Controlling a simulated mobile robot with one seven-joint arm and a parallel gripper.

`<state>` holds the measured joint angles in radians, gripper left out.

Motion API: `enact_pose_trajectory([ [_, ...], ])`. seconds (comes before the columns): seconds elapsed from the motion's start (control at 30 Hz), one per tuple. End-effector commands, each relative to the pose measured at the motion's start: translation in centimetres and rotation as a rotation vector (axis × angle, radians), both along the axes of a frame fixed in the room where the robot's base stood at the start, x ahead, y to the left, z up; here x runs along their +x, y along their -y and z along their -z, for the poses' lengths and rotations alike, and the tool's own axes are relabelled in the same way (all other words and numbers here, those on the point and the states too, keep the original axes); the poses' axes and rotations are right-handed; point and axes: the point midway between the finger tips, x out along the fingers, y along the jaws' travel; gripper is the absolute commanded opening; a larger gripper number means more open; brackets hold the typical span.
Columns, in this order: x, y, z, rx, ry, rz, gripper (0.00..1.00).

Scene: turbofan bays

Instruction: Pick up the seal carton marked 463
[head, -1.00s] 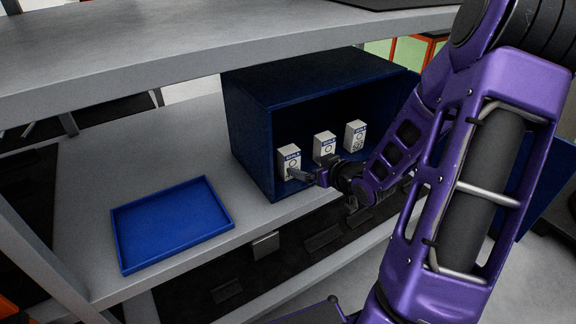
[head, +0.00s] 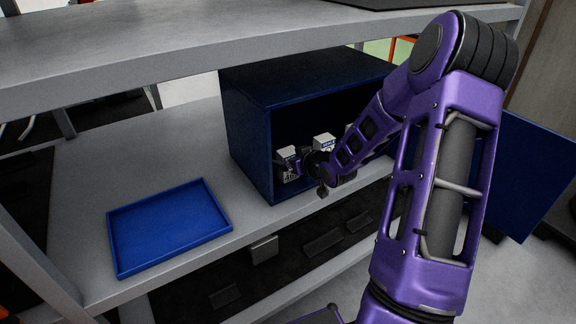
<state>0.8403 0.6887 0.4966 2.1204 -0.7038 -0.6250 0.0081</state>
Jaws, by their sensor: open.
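Three white seal cartons with blue label bands stand in a row inside an open blue cabinet (head: 250,140). The left carton (head: 286,152) is partly covered by my gripper (head: 286,166), which is open with its fingers at the carton's front. Dark digits low on that carton look like they begin with 46, but the full number is not readable. I cannot tell whether the fingers touch it. The middle carton (head: 324,141) is partly behind my wrist. The right carton (head: 348,129) is mostly hidden by my arm, and the markings on both are not readable.
The cabinet stands on a grey shelf (head: 180,150), with an upper shelf (head: 200,45) above it. An empty blue tray (head: 170,268) lies to the left. The cabinet's blue door (head: 530,170) hangs open at the right.

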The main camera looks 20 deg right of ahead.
Motion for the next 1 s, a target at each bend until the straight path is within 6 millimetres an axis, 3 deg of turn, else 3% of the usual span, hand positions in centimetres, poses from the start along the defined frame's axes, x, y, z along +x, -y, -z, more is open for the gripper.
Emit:
enact_pose_trajectory([
  [0.1, 0.0, 0.0, 0.0, 0.0, 0.0, 0.0, 0.98],
  [0.6, 0.0, 0.0, -0.1, -0.001, 0.001, 0.0, 0.12],
  [0.83, 0.0, 0.1, -0.3, -0.002, 0.001, 0.0, 0.11],
  [1.0, 0.0, 0.1, -2.7, -0.005, 0.005, 0.0, 0.11],
])
